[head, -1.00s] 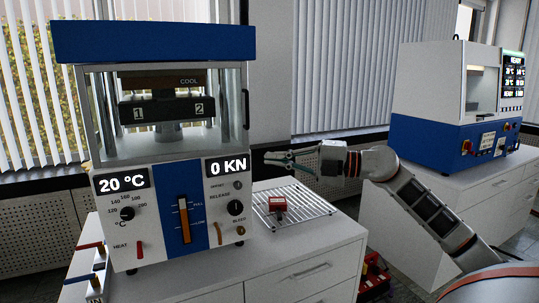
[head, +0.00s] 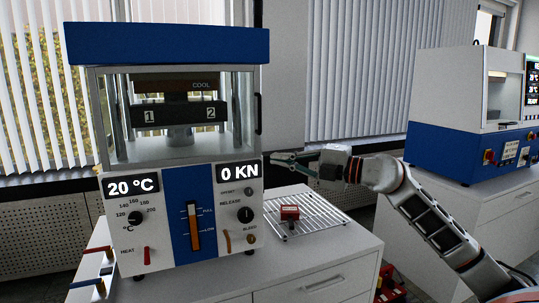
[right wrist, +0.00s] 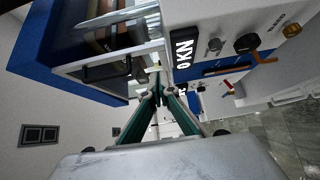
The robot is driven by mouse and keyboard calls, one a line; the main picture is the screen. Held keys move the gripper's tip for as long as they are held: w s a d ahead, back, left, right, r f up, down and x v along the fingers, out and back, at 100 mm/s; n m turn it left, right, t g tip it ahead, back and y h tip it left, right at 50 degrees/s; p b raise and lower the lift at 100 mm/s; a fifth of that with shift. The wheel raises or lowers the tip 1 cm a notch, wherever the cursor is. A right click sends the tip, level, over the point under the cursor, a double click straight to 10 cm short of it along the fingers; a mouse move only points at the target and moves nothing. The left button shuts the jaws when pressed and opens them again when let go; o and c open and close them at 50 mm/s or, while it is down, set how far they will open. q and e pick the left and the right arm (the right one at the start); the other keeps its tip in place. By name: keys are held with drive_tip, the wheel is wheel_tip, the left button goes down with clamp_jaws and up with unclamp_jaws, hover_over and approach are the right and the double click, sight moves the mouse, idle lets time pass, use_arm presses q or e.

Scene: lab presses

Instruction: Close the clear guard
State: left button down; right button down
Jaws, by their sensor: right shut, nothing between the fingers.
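The press (head: 182,150) stands on a white cabinet at the left, under a blue top. Its clear guard (head: 235,105) is a transparent panel in a thin frame around the dark platens. A black handle (head: 258,114) stands upright at the right edge of the guard and also shows in the right wrist view (right wrist: 106,72). How far open the guard stands is hard to tell. My right gripper (head: 272,160) is shut and empty, just right of the press and below the handle. Its fingertips (right wrist: 154,84) are apart from the handle. My left gripper is out of view.
A wire rack (head: 310,222) with a red block (head: 290,213) lies on the cabinet below my right gripper. Levers with red and blue parts (head: 97,272) are at the front left. A second machine (head: 468,120) stands at the far right.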

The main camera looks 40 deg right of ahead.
sight(257, 152)
drive_tip(key=shift+w+d, duration=0.1)
drive_tip(key=shift+w, duration=2.7)
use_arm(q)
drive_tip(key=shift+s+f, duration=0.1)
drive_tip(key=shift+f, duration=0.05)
use_arm(e)
drive_tip(key=shift+d, duration=0.15)
